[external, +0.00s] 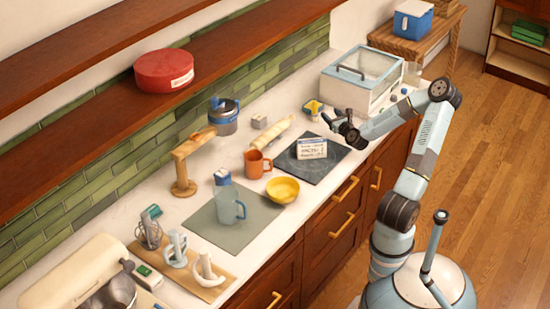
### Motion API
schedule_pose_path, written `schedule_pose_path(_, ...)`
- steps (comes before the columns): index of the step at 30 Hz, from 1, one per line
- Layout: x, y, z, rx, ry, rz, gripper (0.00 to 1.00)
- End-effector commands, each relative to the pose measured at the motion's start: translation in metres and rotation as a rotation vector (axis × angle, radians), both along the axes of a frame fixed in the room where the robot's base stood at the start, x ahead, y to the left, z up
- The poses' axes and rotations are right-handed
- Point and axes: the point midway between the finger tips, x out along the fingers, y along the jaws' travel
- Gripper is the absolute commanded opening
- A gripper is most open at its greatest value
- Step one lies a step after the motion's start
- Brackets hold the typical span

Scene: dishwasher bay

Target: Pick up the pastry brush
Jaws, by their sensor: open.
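My gripper (334,119) is open and empty above the counter, over the far edge of the dark mat. A small yellow item with a blue part (313,107) lies on the counter just beyond and to the left of my gripper. It may be the pastry brush, but it is too small to tell. The gripper looks close to it; I cannot tell whether they touch.
A glass-lidded appliance (361,80) stands behind the gripper. A white labelled box (311,147) sits on the dark mat (337,170). Wooden shelves (225,57) overhang the counter.

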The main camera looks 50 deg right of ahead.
Motion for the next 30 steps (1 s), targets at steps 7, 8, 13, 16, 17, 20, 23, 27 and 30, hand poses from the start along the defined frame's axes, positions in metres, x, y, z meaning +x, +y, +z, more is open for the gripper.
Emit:
schedule_pose_path(7, 0.001, 0.0, -0.037, 0.0, 0.0, 0.0, 0.59)
schedule_pose_path(8, 0.002, -0.001, -0.038, 0.0, -0.001, 0.0, 0.59)
schedule_pose_path(13, 0.02, -0.01, -0.038, -0.003, -0.002, -0.001, 0.59)
schedule_pose_path(16, 0.036, -0.018, -0.038, -0.003, -0.002, -0.001, 0.59)
schedule_pose_path(17, 0.041, -0.02, -0.038, -0.002, -0.002, -0.001, 0.59)
schedule_pose_path(20, 0.056, -0.028, -0.038, -0.002, -0.002, 0.0, 0.59)
schedule_pose_path(23, 0.067, -0.034, -0.038, -0.001, -0.002, -0.001, 0.59)
schedule_pose_path(27, 0.076, -0.038, -0.038, -0.001, 0.0, -0.001, 0.59)
schedule_pose_path(30, 0.08, -0.04, -0.038, -0.002, -0.001, -0.001, 0.59)
